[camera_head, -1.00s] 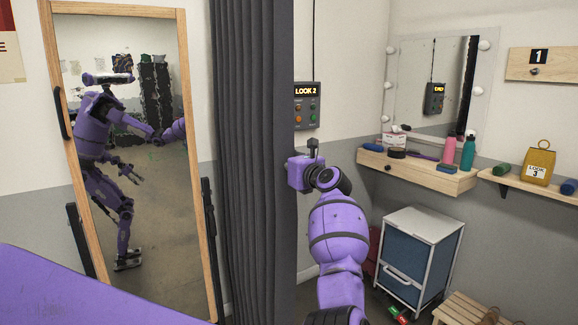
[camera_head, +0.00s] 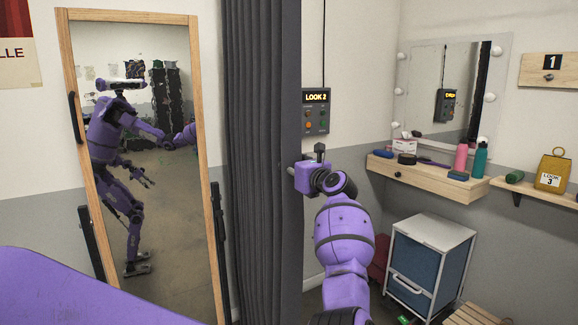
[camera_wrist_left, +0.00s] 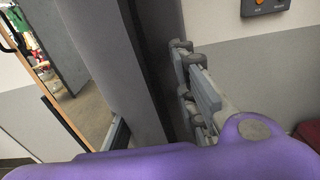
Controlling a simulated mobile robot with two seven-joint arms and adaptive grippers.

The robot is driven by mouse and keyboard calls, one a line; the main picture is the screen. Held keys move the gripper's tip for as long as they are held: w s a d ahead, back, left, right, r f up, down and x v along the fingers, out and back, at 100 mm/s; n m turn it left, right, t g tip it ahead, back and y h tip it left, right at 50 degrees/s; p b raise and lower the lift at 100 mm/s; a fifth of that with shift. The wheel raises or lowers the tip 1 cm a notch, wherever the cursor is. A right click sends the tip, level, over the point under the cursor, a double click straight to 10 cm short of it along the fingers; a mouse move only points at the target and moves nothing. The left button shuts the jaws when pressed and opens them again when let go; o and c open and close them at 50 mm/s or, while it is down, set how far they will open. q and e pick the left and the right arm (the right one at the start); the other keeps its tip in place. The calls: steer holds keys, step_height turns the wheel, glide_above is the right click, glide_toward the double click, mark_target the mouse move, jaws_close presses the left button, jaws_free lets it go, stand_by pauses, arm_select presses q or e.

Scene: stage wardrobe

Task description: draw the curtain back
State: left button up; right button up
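The dark grey curtain (camera_head: 262,150) hangs in narrow folds between the tall mirror and the dressing corner. It also fills the middle of the left wrist view (camera_wrist_left: 150,70). My left gripper (camera_head: 295,171) is at the curtain's right edge, below the control box. In the left wrist view the grey fingers (camera_wrist_left: 192,75) lie close along the curtain's right side. The fingertips are partly hidden, so I cannot tell whether they grip cloth. My right gripper is not directly in view.
A wood-framed mirror (camera_head: 202,150) stands left of the curtain and reflects me. A control box (camera_head: 316,112) reading LOOK 2 is on the wall above my left gripper. A shelf (camera_head: 440,183) with bottles and a blue drawer unit (camera_head: 413,265) stand to the right.

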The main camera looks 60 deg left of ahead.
arm_select(q)
steer(key=s+d, duration=0.1)
steer(key=d, duration=1.1)
